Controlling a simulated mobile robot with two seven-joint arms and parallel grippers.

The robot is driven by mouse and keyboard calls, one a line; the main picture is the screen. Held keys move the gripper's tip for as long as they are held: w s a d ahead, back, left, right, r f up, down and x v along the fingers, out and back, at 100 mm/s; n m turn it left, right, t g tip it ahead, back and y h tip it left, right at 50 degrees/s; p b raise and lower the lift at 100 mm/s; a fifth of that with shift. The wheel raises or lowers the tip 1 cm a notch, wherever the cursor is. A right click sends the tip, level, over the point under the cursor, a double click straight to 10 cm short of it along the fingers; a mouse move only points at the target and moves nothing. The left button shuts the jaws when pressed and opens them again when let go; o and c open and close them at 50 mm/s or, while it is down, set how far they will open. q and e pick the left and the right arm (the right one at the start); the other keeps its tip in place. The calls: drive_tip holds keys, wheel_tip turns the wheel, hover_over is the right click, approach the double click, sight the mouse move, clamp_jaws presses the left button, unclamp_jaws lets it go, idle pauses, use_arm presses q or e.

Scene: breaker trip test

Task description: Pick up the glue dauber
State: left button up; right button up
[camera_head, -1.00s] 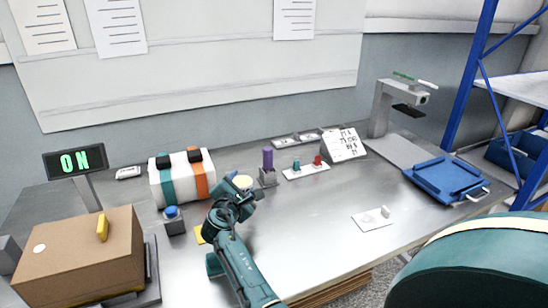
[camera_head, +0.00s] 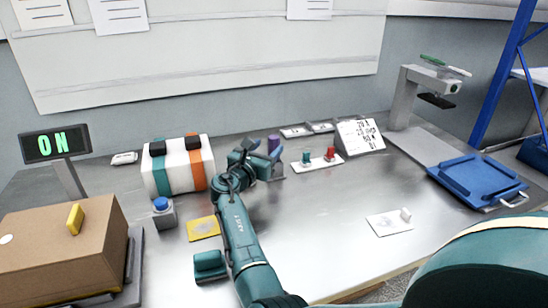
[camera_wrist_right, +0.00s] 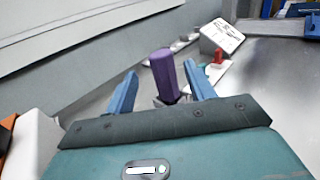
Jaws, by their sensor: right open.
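The thing I take for the glue dauber is a purple cylinder (camera_head: 274,141) standing upright in a small grey holder on the bench. It also shows in the right wrist view (camera_wrist_right: 164,75), where its lower end enters the holder. My right gripper (camera_head: 263,152) is open just in front of it. In the right wrist view the blue fingers of my right gripper (camera_wrist_right: 161,90) appear to either side of the purple cylinder, with clear gaps. I cannot tell whether the fingertips reach level with it. My left gripper is not in view.
A white case with straps (camera_head: 180,166), a blue button box (camera_head: 164,210) and a yellow pad (camera_head: 203,228) lie left of my arm. A switch strip (camera_head: 318,163) and card stand (camera_head: 360,137) are close right. The bench's right centre is mostly clear.

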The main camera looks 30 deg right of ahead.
sight(276, 139)
drive_tip(key=shift+w+d, duration=0.25)
drive_tip(key=shift+d, duration=0.1)
drive_tip(key=b+x, duration=0.3)
drive_tip(key=x, duration=0.2)
drive_tip(key=shift+s, duration=0.2)
drive_tip(key=shift+w+d+r, duration=0.1)
drive_tip(key=shift+d+r, duration=0.05)
drive_tip(key=shift+d, duration=0.1)
drive_tip(key=c, duration=1)
wheel_tip(276, 139, up, 9)
drive_tip(key=shift+p, duration=1.15)
drive_tip(key=shift+c, duration=0.3)
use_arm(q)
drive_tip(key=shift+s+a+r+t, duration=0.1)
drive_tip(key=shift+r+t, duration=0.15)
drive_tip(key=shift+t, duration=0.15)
use_arm(e)
drive_tip(key=shift+r, duration=0.55)
